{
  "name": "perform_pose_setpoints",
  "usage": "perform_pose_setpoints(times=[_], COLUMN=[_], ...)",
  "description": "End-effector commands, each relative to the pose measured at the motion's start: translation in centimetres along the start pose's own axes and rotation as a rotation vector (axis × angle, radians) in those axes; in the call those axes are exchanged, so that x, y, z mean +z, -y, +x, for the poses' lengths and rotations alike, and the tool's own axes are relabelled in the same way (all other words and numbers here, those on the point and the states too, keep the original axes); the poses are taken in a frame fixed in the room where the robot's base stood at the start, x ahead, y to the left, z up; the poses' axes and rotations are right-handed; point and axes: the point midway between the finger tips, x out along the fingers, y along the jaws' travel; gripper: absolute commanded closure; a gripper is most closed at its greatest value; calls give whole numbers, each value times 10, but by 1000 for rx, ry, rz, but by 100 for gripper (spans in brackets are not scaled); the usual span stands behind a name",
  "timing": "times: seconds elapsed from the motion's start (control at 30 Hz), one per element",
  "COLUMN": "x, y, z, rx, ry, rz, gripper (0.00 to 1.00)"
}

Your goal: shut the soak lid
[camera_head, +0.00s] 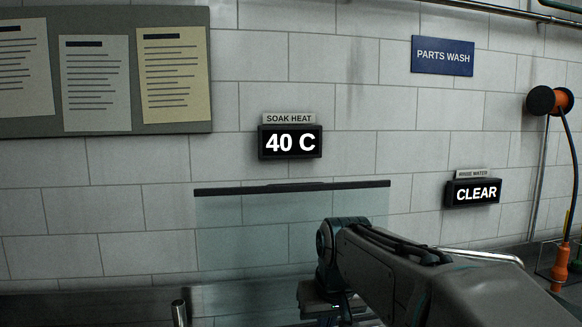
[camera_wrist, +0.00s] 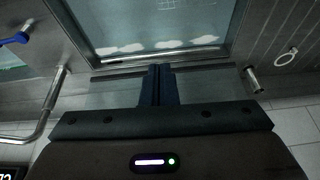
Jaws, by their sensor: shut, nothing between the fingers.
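The soak lid (camera_head: 290,225) is a clear glass panel with a dark strip along its top edge. In the head view it stands raised and upright in front of the tiled wall. My arm hides its lower right part. In the wrist view a tank (camera_wrist: 160,57) with a metal rim holds liquid with white foam patches; I cannot tell the lid there. My gripper (camera_wrist: 160,85) is shut and empty, its fingers together near the tank's rim. In the head view its fingertips are hard to make out, low in front of the lid.
A short metal post (camera_head: 179,312) stands left of my arm. The wrist view shows a bent metal pipe (camera_wrist: 48,105), a blue-ended part (camera_wrist: 17,40), a metal cylinder (camera_wrist: 253,80) and a pale ring (camera_wrist: 286,57). A display reading 40 C (camera_head: 290,142) hangs above the lid.

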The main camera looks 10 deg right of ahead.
Motion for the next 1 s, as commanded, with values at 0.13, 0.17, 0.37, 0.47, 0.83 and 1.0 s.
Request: perform_pose_setpoints(times=[0.13, 0.17, 0.37, 0.47, 0.83, 1.0], x=[-78, -92, -179, -219, -321, -334], y=[-6, -8, -21, -28, -55, -60], z=[-44, -50, -94, -114, -163, -169], rx=[-3, -4, -6, -6, -1, 1], ry=[-47, -57, -121, -154, -254, -272], rz=[-1, -1, -5, -10, -25, -30], gripper=[100, 100, 100, 100, 100, 100])
